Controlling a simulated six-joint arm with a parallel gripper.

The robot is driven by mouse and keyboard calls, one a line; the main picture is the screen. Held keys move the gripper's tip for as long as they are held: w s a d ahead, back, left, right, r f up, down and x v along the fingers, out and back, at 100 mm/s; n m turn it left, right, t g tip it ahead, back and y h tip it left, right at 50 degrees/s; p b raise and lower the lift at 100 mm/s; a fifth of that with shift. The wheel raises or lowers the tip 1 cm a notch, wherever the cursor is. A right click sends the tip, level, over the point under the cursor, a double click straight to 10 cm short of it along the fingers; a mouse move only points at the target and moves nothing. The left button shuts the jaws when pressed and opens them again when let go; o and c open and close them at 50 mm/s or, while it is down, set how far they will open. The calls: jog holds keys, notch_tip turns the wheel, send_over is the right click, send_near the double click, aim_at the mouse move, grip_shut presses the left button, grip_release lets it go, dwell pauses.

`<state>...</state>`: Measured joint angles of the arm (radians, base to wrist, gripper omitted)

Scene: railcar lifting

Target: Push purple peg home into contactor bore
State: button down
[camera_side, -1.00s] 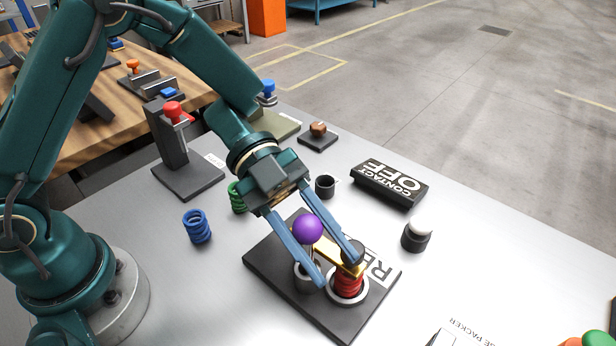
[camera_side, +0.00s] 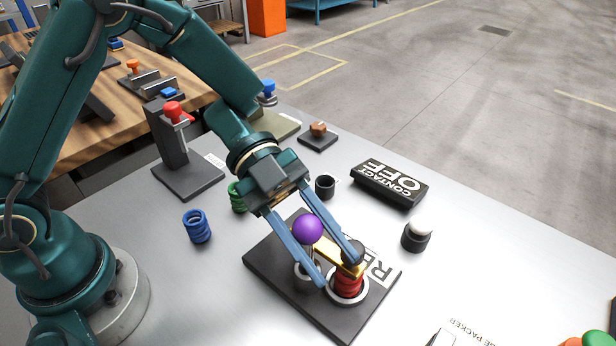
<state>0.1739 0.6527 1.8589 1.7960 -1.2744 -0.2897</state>
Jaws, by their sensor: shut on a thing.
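A gold bar (camera_side: 326,248) shows between the fingers, partly covered. A red ribbed part (camera_side: 348,285) sits in a pale ring (camera_side: 345,299) on the plate. A second ring is mostly hidden behind the left finger.
A blue coil (camera_side: 197,227) and a red-knobbed stand (camera_side: 172,150) are left. The grey tabletop is clear at front left.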

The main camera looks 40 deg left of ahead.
jog(key=shift+f, duration=0.4)
dwell(3.9)
jog(key=shift+r, duration=0.1)
dwell(0.7)
jog(key=shift+f, duration=0.2)
dwell(0.9)
jog(key=shift+r, duration=0.2)
